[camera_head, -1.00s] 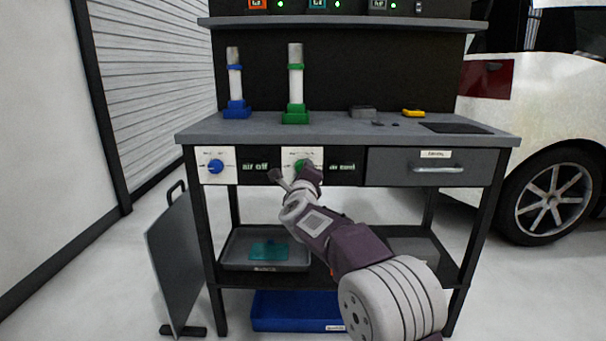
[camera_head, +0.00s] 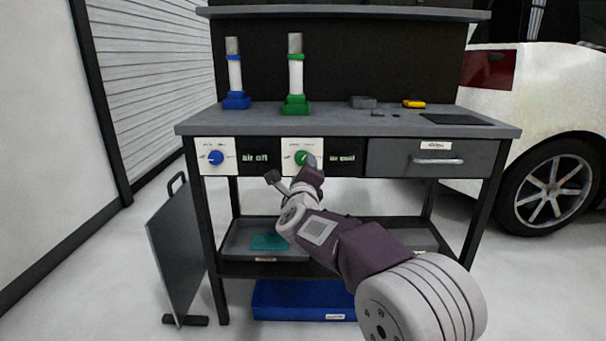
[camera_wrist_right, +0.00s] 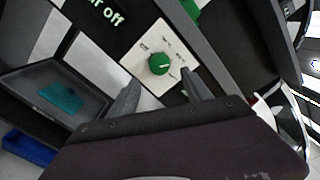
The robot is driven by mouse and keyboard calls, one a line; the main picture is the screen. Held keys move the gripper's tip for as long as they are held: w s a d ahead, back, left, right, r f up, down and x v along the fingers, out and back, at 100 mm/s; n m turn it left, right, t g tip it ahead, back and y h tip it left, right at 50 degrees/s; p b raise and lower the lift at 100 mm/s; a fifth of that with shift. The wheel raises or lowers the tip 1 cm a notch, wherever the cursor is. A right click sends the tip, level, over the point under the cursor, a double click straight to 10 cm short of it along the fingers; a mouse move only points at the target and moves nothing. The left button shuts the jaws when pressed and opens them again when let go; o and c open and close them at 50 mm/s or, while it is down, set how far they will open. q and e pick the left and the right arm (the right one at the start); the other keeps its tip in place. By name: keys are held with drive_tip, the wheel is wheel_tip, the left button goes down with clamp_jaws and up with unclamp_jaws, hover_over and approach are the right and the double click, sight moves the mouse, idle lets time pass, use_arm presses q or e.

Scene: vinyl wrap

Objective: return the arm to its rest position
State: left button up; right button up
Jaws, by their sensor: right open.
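My right arm comes in from the lower right in the head view. Its gripper (camera_head: 290,180) is in front of the bench, just below the green knob (camera_head: 302,158) on its white panel. In the right wrist view the two fingers (camera_wrist_right: 158,95) are spread apart and empty. The green knob (camera_wrist_right: 159,64) shows beyond the fingertips, clear of them. The blue knob (camera_head: 215,157) is on another white panel to the left. My left gripper is not in view.
The workbench top (camera_head: 335,120) carries a blue-based cylinder (camera_head: 235,80) and a green-based cylinder (camera_head: 296,80). A drawer (camera_head: 400,160) is at the right. Below are a grey tray (camera_head: 235,240) and a blue bin (camera_head: 285,300). A dark panel (camera_head: 178,255) stands at left.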

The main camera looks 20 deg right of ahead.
drive_tip(key=v, duration=0.3)
drive_tip(key=shift+s+a, duration=0.1)
drive_tip(key=shift+s, duration=0.15)
